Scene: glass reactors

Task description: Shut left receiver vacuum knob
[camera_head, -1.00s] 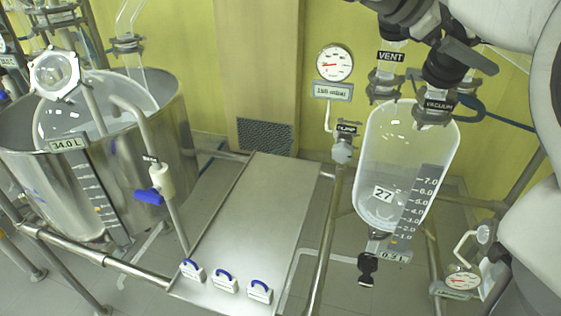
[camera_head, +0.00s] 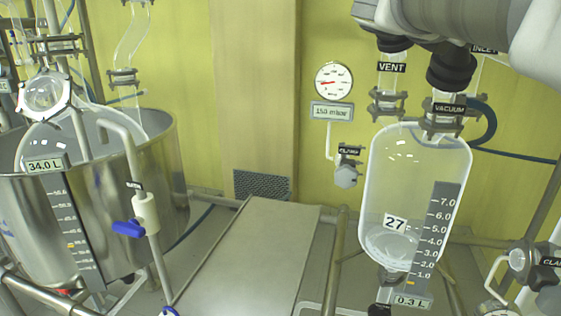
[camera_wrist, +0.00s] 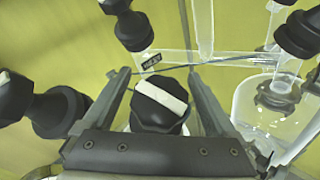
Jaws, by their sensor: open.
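The glass left receiver (camera_head: 415,200) hangs at the right in the head view, with number 27 and a scale on it. Its VACUUM label (camera_head: 451,108) is at the top right neck, below a black valve part (camera_head: 452,68). In the wrist view, a black knob (camera_wrist: 155,118) with a white bar across its face sits between the fingers of my gripper (camera_wrist: 158,75). The bar is slightly tilted. The fingers are open, one on each side of the knob; I cannot tell whether they touch it. The gripper is not clear in the head view, where my arm crosses the top right.
Other black knobs (camera_wrist: 58,110) stand close around the gripper. A VENT label (camera_head: 391,67) marks the neck left of VACUUM. A round gauge (camera_head: 333,80) is on the wall. A metal vessel (camera_head: 150,190) stands left. A flat metal top (camera_head: 250,255) lies between.

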